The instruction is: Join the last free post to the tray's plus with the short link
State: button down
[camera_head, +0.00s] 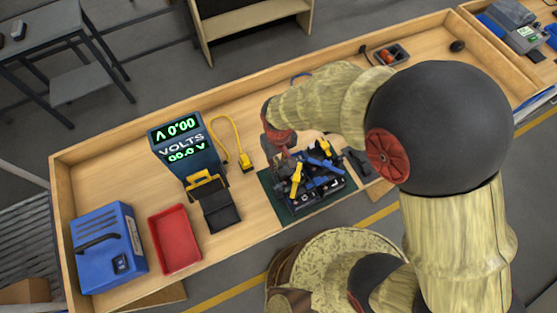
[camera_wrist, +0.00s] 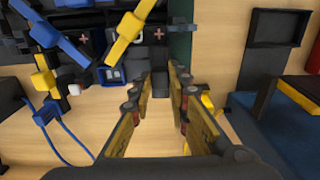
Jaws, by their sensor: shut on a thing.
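The dark tray (camera_head: 322,205) sits on a green mat (camera_head: 272,189), with blue and yellow links lying across it. In the wrist view a yellow link (camera_wrist: 127,28) and a blue link (camera_wrist: 68,45) lie slanted over the tray. Plus marks (camera_wrist: 158,34) show on its dark blocks. My gripper (camera_wrist: 161,82) points at the tray's edge, its fingers closed on a small dark piece (camera_wrist: 160,84). Whether this piece is the short link, and whether it touches the tray, I cannot tell. In the head view my arm hides part of the tray's far side.
A meter reading zero volts (camera_head: 184,148), a black case with yellow handle (camera_head: 216,205), a red bin (camera_head: 174,238) and a blue box (camera_head: 106,248) stand left of the tray. A yellow cable (camera_head: 238,143) lies behind. Bare wood shows between them.

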jog(key=shift+f+b, duration=0.3)
jog(key=shift+f, duration=0.2)
jog(key=c, duration=1.6)
grip_release()
notch_tip(320, 180, up, 12)
jog(key=shift+r, duration=0.1)
jog(key=shift+d, duration=0.1)
